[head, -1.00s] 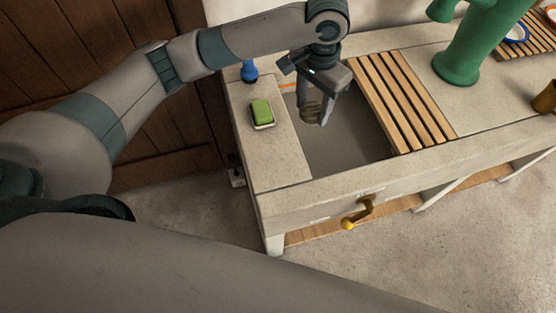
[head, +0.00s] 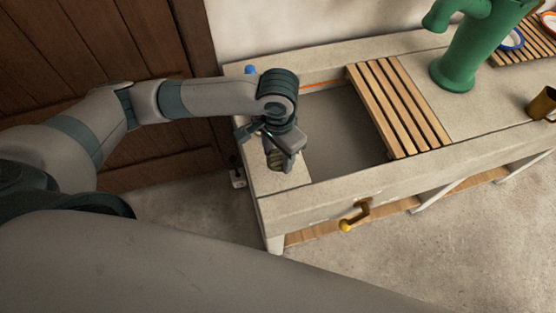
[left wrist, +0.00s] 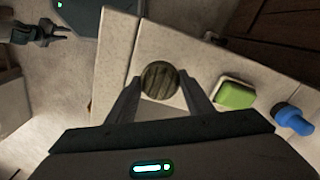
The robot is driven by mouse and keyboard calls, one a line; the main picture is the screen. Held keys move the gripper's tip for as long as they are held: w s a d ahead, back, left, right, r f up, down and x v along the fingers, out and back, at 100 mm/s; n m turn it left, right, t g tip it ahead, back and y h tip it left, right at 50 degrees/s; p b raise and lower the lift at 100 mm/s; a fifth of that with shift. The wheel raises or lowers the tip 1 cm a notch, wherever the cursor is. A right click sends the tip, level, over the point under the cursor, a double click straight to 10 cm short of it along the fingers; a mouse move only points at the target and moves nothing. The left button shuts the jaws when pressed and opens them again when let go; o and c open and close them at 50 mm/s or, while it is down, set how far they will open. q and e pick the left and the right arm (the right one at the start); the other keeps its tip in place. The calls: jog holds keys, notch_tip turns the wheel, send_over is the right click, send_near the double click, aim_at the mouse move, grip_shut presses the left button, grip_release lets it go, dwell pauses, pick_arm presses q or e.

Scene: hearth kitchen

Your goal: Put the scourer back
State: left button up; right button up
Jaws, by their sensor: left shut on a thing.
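The scourer (left wrist: 160,80) is a round, brown-green ribbed disc. My left gripper (head: 280,158) is shut on it, and in the left wrist view it sits between the two fingertips. In the head view the scourer (head: 275,159) shows only in part below the gripper. Both are over the stone ledge (head: 283,181) to the left of the sink basin (head: 342,130). I cannot tell whether the scourer touches the ledge. A dark gripper, probably my right one (left wrist: 52,30), shows at the top left of the left wrist view, its jaws unclear.
A green sponge on a pale dish (left wrist: 235,94) and a blue item (left wrist: 293,119) stand on the ledge. A slatted wooden rack (head: 400,105) lies across the basin's right part. A green pump (head: 462,55) stands farther right. A brass tap (head: 358,215) juts from the front.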

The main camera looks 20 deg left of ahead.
aim_at(278, 163)
pick_arm(q)
jog(key=shift+f+p, duration=0.55)
jog(key=shift+f, duration=1.45)
jog(key=o, duration=1)
jog(key=shift+f, duration=0.1)
